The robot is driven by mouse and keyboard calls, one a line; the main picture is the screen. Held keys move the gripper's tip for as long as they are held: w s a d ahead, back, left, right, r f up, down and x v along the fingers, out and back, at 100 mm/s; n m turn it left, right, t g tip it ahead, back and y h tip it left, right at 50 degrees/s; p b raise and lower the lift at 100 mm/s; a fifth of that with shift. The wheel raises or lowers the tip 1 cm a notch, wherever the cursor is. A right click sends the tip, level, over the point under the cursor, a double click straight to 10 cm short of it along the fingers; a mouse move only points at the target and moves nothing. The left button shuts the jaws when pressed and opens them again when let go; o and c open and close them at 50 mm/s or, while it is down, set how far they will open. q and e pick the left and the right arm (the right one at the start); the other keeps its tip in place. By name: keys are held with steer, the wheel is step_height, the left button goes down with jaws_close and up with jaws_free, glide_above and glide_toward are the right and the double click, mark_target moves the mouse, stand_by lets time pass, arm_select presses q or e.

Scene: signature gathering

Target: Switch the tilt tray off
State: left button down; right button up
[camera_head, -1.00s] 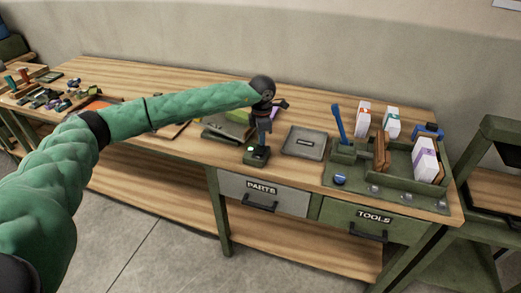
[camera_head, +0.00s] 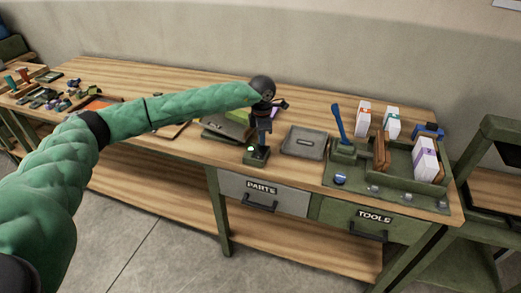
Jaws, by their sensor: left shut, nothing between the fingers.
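A small dark green box (camera_head: 257,159) with a lit green spot on its top stands at the front edge of the workbench, above the PARTS drawer. My left gripper (camera_head: 263,143) points down at this box from above. Its fingers are shut with nothing between them, and the tips are at or just above the box top; I cannot tell if they touch. A grey shallow tray (camera_head: 304,143) with a small dark label lies flat-looking just right of the box. My gripper hides part of the box top. My right gripper is not in view.
A green organizer tray (camera_head: 392,190) holds a blue-handled tool (camera_head: 338,122), a brown item and white boxes to the right. The PARTS drawer (camera_head: 262,190) and TOOLS drawer (camera_head: 373,217) are closed below.

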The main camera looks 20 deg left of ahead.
mark_target(262, 147)
arm_select(q)
steer(key=shift+f+b, duration=0.65)
steer(key=shift+f, duration=0.25)
stand_by(0.4)
steer(key=shift+r, duration=0.15)
steer(key=shift+r+p, duration=0.4)
steer(key=shift+r, duration=3)
steer(key=shift+d, duration=0.1)
